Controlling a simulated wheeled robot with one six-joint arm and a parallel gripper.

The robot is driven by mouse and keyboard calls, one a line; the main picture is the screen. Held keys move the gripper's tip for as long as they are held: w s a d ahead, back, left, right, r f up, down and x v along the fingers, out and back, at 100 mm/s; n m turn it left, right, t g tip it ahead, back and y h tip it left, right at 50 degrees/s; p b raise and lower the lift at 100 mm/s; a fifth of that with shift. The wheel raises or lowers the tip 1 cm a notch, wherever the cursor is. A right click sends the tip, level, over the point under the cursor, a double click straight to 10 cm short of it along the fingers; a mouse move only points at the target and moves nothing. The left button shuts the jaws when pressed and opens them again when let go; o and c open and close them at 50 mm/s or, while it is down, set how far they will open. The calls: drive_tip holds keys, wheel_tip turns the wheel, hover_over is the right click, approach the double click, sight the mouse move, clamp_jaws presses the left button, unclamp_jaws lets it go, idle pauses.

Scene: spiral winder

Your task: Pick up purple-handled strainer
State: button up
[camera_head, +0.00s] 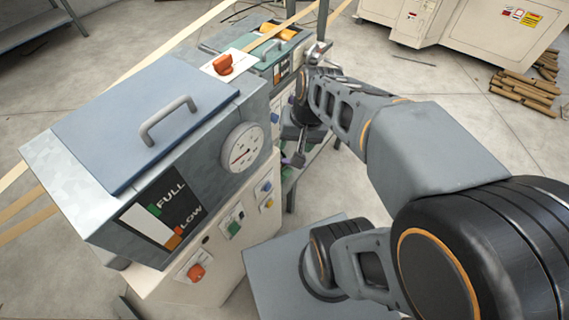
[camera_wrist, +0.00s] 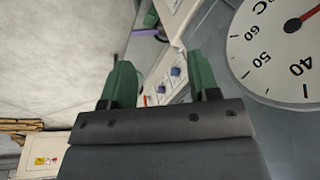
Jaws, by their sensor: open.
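In the wrist view, a purple handle (camera_wrist: 146,32) shows small near the top, beyond my gripper, with a dark part at its right end. It looks like the strainer, but its bowl is not clear. In the head view, a small purple bit (camera_head: 284,157) shows beside the shelf behind the large machine. My gripper (camera_wrist: 160,82) has two green fingers set wide apart, with nothing between them. The purple handle is farther off, apart from the fingers. In the head view my arm reaches over toward the shelf, and the fingers are hard to make out.
A large blue-lidded machine (camera_head: 124,115) with a round gauge (camera_head: 242,147) stands at left; the gauge's dial (camera_wrist: 283,40) is close on the right in the wrist view. A second, green-topped machine (camera_head: 262,58) stands behind. Stacked wood (camera_head: 525,93) lies on the floor at right.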

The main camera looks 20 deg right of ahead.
drive_tip(key=w+d+f+m+t+y+b, duration=0.25)
drive_tip(key=d+f+m+b, duration=0.4)
drive_tip(key=f, duration=0.45)
drive_tip(key=w+d+f+m+t+y+b, duration=0.1)
drive_tip(key=w+d+f+m+y+b, duration=0.3)
drive_tip(key=d+f+m+b, duration=0.5)
drive_tip(key=w+d+f+m+t+y+b, duration=0.2)
drive_tip(key=w+d+f+m+y+b, duration=0.25)
drive_tip(key=f, duration=0.85)
drive_tip(key=shift+m+h, duration=0.4)
drive_tip(key=shift+h, duration=0.3)
drive_tip(key=shift+b+x, duration=3.1)
drive_tip(key=shift+x, duration=3.75)
drive_tip(key=shift+s, duration=0.1)
drive_tip(key=shift+c, duration=0.4)
clamp_jaws()
drive_tip(key=shift+r, duration=0.15)
